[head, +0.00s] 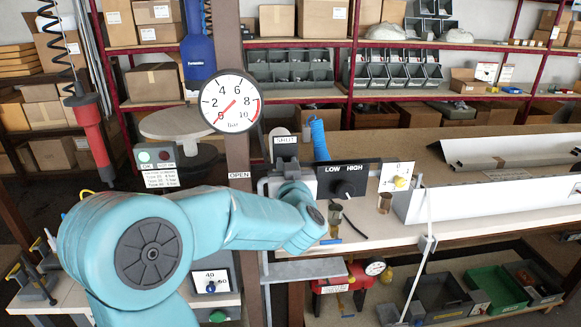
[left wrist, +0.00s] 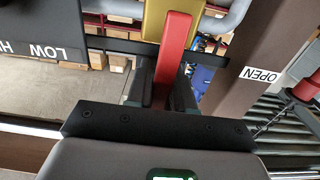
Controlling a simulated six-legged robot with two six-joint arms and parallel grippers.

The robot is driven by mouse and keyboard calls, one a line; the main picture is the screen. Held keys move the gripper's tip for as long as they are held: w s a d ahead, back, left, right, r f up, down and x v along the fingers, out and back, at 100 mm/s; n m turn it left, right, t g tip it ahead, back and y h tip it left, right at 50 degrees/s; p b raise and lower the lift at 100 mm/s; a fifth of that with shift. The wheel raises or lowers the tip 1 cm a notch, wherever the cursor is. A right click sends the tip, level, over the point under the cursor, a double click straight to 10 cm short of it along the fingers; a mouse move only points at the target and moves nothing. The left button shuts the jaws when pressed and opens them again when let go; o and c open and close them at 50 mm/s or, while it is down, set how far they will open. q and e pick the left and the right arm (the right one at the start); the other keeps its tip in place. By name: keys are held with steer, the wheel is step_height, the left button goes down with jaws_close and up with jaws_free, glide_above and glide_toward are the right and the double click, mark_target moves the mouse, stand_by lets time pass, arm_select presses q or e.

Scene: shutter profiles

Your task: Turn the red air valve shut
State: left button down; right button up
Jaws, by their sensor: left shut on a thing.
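The red valve handle (left wrist: 174,50) shows in the left wrist view, in front of a gold-coloured valve body (left wrist: 154,20). My left gripper (left wrist: 165,80) has its two dark fingers on either side of the handle and is shut on it. In the head view my teal left arm hides the handle and most of the gripper (head: 282,187). A SHUT label (head: 286,139) is above the gripper, and an OPEN label (head: 239,175) is on the brown post to its left. My right gripper is not in view.
A round pressure gauge (head: 230,101) on the brown post (head: 238,150) has its red needle near 0. A LOW/HIGH knob panel (head: 347,180) stands close right of the gripper. A long white profile (head: 490,195) lies on the bench at right. A red hanging tool (head: 91,135) is at left.

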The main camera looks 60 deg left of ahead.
arm_select(q)
steer(key=shift+f, duration=0.25)
steer(key=c, duration=1.1)
jaws_free()
steer(key=shift+r, duration=0.1)
steer(key=shift+s+d, duration=0.1)
steer(key=shift+d, duration=0.35)
steer(key=b+v, duration=0.1)
steer(key=v, duration=1.4)
steer(key=shift+s+d+b, duration=0.1)
steer(key=shift+s+b, duration=0.1)
steer(key=shift+b, duration=0.2)
